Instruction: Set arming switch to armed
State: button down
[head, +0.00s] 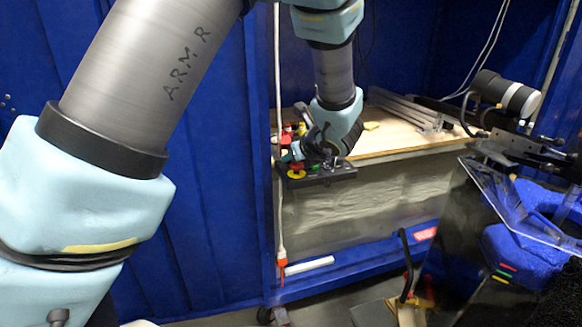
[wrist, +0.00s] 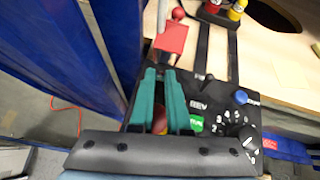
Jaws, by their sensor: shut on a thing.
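A black control box (wrist: 215,95) sits at the table's left front corner; it also shows in the head view (head: 335,172). A red switch cover (wrist: 172,38) stands at its far edge in the wrist view. I take it to be part of the arming switch, but no label for it is readable. My gripper (wrist: 161,72) has its teal fingers close together over the box, tips at the lower edge of the red cover. The exact grip is hidden. In the head view my gripper (head: 318,152) is low over the box.
A red-and-yellow stop button (wrist: 160,122) shows between the fingers; it also shows in the head view (head: 297,173). Red and yellow bottles stand beyond. Blue walls are close on the left.

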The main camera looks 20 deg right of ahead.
dwell(0.4)
jog(key=c, duration=0.9)
grip_release()
jog(key=shift+c, duration=0.2)
jog(key=v, duration=1)
jog(key=shift+s+p, duration=0.35)
jog(key=shift+s, duration=0.05)
jog(key=shift+r, duration=0.15)
